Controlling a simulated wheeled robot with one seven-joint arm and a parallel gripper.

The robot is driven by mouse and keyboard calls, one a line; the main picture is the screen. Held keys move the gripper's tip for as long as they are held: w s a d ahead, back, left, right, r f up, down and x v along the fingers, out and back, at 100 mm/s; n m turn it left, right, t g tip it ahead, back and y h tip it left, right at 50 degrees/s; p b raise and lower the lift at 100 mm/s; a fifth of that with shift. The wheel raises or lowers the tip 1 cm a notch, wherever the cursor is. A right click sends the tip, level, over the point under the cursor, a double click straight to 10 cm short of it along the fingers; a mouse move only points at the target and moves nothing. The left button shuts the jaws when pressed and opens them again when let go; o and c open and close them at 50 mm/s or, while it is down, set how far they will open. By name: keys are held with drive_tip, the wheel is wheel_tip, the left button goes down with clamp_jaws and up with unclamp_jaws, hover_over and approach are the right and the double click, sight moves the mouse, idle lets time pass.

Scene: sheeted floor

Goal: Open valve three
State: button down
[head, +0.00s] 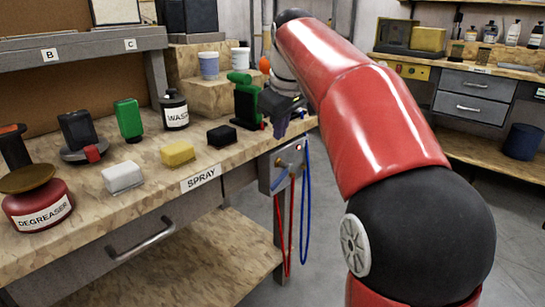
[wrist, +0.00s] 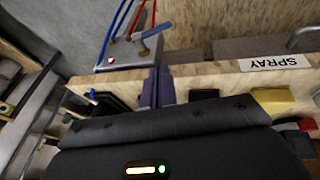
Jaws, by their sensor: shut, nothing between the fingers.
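A grey valve box (head: 268,180) is fixed to the front edge of the bench near its right end. Red and blue hoses (head: 291,225) hang from it. No number is readable, so I cannot tell which valve is three. My gripper (head: 280,130) is shut and empty, just above the bench edge over the box. In the wrist view its dark purple fingertips (wrist: 158,72) are together, close to the bench edge beside the box.
The bench (head: 215,160) has a SPRAY label on its edge. Open floor (head: 330,240) lies right of the bench, towards a drawer bench (head: 475,97).

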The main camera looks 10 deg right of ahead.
drive_tip(key=s+b+x, duration=0.1)
drive_tip(key=x, duration=1.2)
drive_tip(key=shift+s+f+b, duration=0.25)
drive_tip(key=shift+f+b, duration=0.05)
drive_tip(key=shift+b, duration=0.05)
drive_tip(key=shift+a+f+b, duration=0.1)
drive_tip(key=shift+f+b, duration=0.15)
drive_tip(key=shift+b, duration=0.35)
